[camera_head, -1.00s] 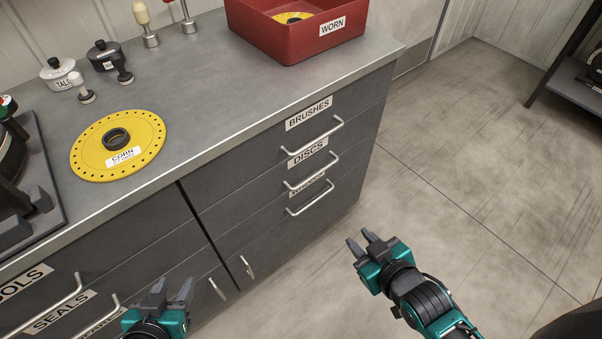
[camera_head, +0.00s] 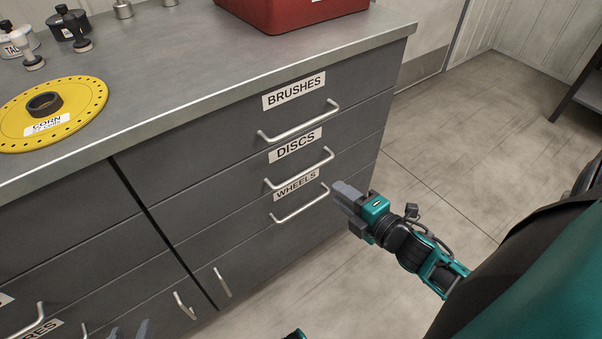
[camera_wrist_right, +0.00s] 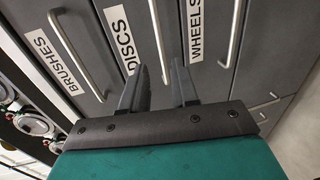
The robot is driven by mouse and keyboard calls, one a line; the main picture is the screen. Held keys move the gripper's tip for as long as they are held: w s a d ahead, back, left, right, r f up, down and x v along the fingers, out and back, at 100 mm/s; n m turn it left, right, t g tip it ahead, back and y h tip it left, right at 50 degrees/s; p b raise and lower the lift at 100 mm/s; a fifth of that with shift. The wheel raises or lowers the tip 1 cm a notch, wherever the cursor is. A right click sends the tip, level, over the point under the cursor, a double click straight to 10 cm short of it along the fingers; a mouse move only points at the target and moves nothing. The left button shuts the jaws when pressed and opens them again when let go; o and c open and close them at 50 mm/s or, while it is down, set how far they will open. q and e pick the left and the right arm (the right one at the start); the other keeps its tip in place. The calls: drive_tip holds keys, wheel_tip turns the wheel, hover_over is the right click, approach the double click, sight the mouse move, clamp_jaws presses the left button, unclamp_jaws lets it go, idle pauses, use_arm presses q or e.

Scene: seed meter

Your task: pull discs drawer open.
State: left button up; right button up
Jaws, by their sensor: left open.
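The DISCS drawer (camera_head: 225,185) is closed in the dark grey cabinet, between the BRUSHES and WHEELS drawers. Its silver bar handle (camera_head: 300,170) is free; the handle also shows in the right wrist view (camera_wrist_right: 158,40). My right gripper (camera_head: 340,194) is in front of the drawers, right of the handles. In the right wrist view its two fingers (camera_wrist_right: 159,76) are apart and empty, with the DISCS handle lined up between them, seemingly still short of it. My left gripper (camera_head: 130,331) shows only its fingertips at the bottom edge, open and low before the cabinet.
The BRUSHES handle (camera_head: 300,123) is above and the WHEELS handle (camera_head: 301,205) close below. The grey worktop (camera_head: 190,75) holds a red bin (camera_head: 295,12), a yellow CORN disc (camera_head: 80,105) and small pots. Floor (camera_head: 450,140) to the right is clear.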

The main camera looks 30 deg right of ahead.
sight(310, 171)
drive_tip(key=b+x, duration=0.2)
drive_tip(key=x, duration=1)
drive_tip(key=shift+w+b, duration=0.15)
drive_tip(key=shift+b, duration=0.2)
drive_tip(key=shift+w+a, duration=0.1)
clamp_jaws()
